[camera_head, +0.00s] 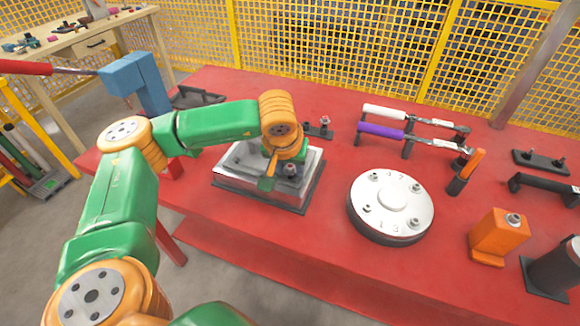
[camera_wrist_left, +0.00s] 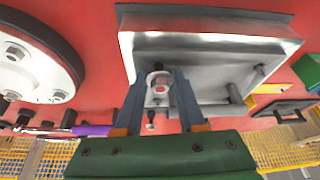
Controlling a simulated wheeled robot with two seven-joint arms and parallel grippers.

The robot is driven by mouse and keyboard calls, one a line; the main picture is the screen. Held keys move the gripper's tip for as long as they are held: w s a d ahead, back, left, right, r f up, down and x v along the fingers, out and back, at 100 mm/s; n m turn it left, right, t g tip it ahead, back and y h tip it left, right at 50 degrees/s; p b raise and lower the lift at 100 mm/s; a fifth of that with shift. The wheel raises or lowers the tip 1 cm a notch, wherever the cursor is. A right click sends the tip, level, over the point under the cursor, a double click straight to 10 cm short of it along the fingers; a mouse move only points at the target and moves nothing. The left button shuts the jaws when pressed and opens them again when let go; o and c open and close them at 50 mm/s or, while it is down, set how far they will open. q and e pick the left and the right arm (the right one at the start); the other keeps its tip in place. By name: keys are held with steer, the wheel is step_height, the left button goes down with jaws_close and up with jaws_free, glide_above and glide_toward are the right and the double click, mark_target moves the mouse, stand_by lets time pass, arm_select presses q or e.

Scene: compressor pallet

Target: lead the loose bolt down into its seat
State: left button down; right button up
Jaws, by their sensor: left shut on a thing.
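A silver metal block (camera_head: 240,181) sits on a dark base plate on the red table; it also shows in the left wrist view (camera_wrist_left: 205,50). My left gripper (camera_head: 268,182) is over the block's top, pointing down. In the left wrist view its two fingers (camera_wrist_left: 157,100) are shut on a small metal piece, the loose bolt (camera_wrist_left: 158,82), at the block's edge. The fingers hide part of it, and I cannot tell how deep it sits. In the head view a dark bolt head (camera_head: 291,169) shows just right of the fingers. My right gripper is not in view.
A round silver flange (camera_head: 393,202) with several bolts stands right of the block. Torque wrenches with a white handle (camera_head: 385,112) and a purple handle (camera_head: 380,131) lie on a rack behind. An orange block (camera_head: 497,236) stands at right. Red table shows bare between block and flange.

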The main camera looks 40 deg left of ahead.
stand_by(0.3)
arm_select(q)
steer(key=shift+c, duration=2.1)
jaws_free()
steer(key=shift+s+a, duration=0.1)
steer(key=shift+s, duration=0.05)
steer(key=v, duration=0.7)
